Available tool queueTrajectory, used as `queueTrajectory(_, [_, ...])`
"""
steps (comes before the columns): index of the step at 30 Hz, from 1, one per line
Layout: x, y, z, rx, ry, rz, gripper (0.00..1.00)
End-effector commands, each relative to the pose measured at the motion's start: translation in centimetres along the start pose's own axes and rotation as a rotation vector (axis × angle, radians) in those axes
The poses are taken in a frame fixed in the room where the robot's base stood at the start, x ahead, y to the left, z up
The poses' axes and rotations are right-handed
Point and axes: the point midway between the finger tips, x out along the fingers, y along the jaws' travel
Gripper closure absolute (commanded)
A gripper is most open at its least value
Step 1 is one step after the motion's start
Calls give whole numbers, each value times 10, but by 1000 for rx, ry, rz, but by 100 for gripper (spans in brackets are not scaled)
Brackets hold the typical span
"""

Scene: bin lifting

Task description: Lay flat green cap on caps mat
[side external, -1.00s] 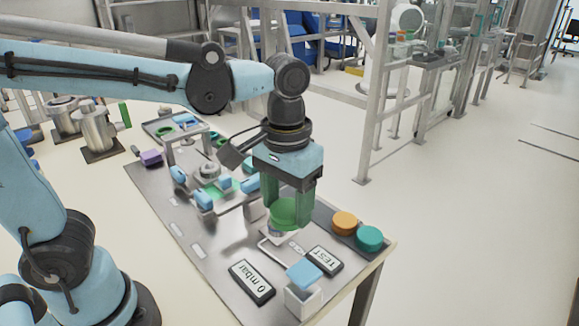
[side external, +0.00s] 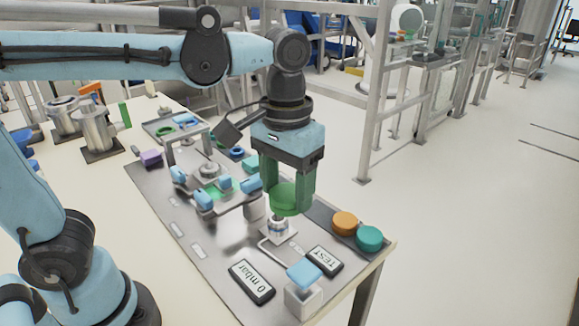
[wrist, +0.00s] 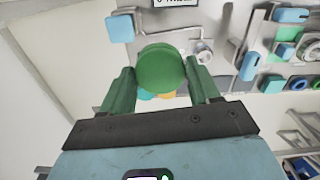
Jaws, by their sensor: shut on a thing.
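My gripper (side external: 287,203) is shut on the green cap (side external: 284,197), a round disc held between its two green fingers. The cap also shows in the wrist view (wrist: 160,68), level between the fingers. It hangs just above a small metal fitting (side external: 277,228), with a little of the fitting showing under it. The dark caps mat (side external: 322,214) lies to the right at the table's edge. An orange cap (side external: 344,222) and a teal cap (side external: 369,238) lie on it. The mat's far end is partly hidden by my gripper.
A blue-topped white block (side external: 304,280) and two label plates, "0 mbar" (side external: 252,281) and "TEST" (side external: 324,260), stand near the front. A fixture with blue clamps (side external: 212,187) is left of my gripper. A raised tray (side external: 170,126) is farther back.

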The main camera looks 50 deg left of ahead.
Motion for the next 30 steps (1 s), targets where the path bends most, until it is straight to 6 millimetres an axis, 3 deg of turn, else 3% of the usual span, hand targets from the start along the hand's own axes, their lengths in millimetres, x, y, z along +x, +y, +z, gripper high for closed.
queueTrajectory(11, [3,3,-11,-6,0,0,74])
queueTrajectory(24, [44,17,-92,-47,0,-1,74])
queueTrajectory(30, [58,18,-110,-56,0,-1,74])
